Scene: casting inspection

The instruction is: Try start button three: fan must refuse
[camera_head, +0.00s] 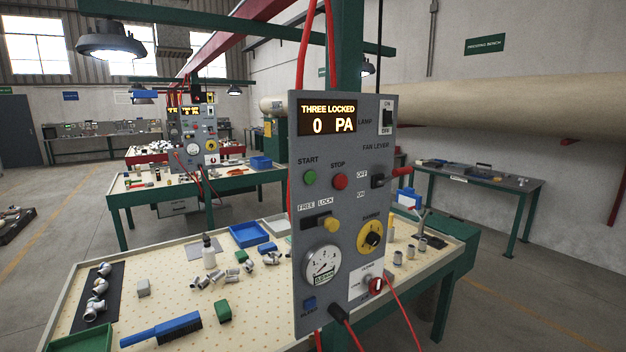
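A grey control panel (345,150) stands upright in the foreground. Its amber display (327,119) reads "THREE LOCKED" and "0 PA". The green START button (309,178) sits at left below the display, beside the red STOP button (340,181). The yellow FREE/LOCK knob (331,225) is at the LOCK end of its slot. The red-tipped fan lever (402,171) sticks out at right, nearer the OFF label. A round gauge (322,265) and a yellow damper dial (371,238) are lower down. The fan cannot be made out. Neither gripper is in view.
A pegboard-topped bench (250,305) around the panel holds a blue brush (162,329), metal fittings, a white bottle (208,252) and a blue tray (249,234). Red cables hang from the panel. A similar panel (190,138) stands behind. Floor is open at left.

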